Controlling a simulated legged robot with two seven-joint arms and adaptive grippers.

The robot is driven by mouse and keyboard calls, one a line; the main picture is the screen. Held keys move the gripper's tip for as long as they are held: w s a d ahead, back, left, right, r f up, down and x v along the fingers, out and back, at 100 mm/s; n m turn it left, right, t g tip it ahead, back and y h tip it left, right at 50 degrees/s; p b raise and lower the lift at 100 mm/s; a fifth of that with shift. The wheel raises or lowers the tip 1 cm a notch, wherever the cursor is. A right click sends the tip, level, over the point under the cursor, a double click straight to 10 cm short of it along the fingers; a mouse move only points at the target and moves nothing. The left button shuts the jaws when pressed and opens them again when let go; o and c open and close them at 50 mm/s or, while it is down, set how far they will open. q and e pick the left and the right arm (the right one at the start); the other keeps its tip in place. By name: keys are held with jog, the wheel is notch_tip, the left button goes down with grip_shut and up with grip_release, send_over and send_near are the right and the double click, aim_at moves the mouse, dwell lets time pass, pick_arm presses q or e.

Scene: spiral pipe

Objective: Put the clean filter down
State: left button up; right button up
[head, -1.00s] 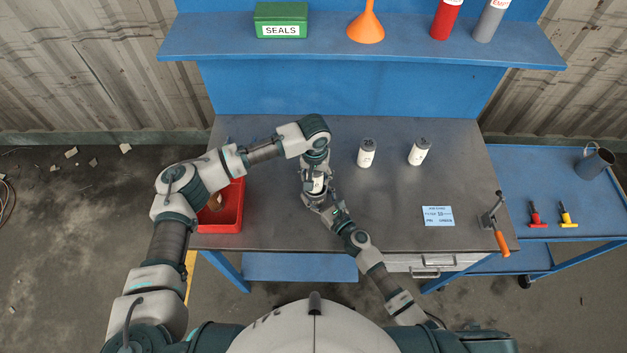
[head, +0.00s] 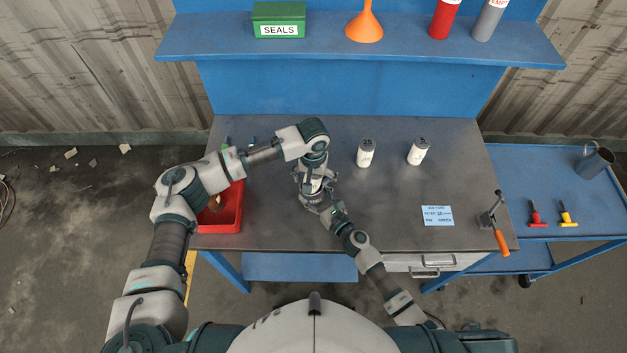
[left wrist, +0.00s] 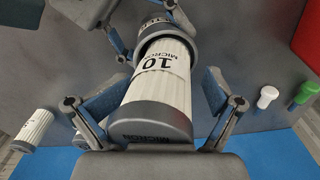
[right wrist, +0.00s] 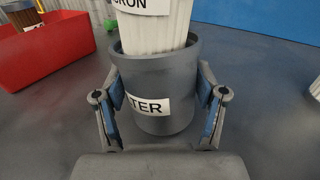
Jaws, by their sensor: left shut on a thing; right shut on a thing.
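A white pleated filter (left wrist: 165,72) with a grey end cap and a "10 MICRON" label is held in my left gripper (head: 316,178), which is shut on it. Its other end is inside the mouth of a grey cylindrical housing (right wrist: 150,68), as the right wrist view shows with the filter (right wrist: 158,36) standing up out of it. My right gripper (right wrist: 160,98) is shut around the housing, over the bench. The housing's inside and the filter's inserted end are hidden. Two more white filters, one left (head: 366,154) and one right (head: 418,152), stand on the bench.
A red bin (head: 232,218) holding a brownish filter (right wrist: 22,18) is at the bench's left. A blue-white card (head: 437,215) and an orange-handled tool (head: 501,240) are at the right. The bench (head: 400,190) between the standing filters and the card is clear.

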pick_arm(q)
jog(key=r, duration=0.9)
jog(key=shift+w+r, duration=0.25)
jog(key=shift+r, duration=0.05)
pick_arm(e)
jog(key=shift+w+d+f, duration=0.25)
jog(key=shift+d+f, duration=0.1)
jog(key=shift+f, duration=0.25)
jog(key=shift+c, duration=0.2)
pick_arm(q)
jog(key=shift+d+r, duration=0.1)
jog(key=shift+r, duration=0.55)
pick_arm(e)
jog(key=shift+s+a, duration=0.1)
jog(key=o, duration=1.2)
jog(key=shift+o, duration=1.2)
jog(key=shift+r, duration=0.15)
jog(key=shift+a, duration=0.1)
jog(key=shift+r, duration=0.1)
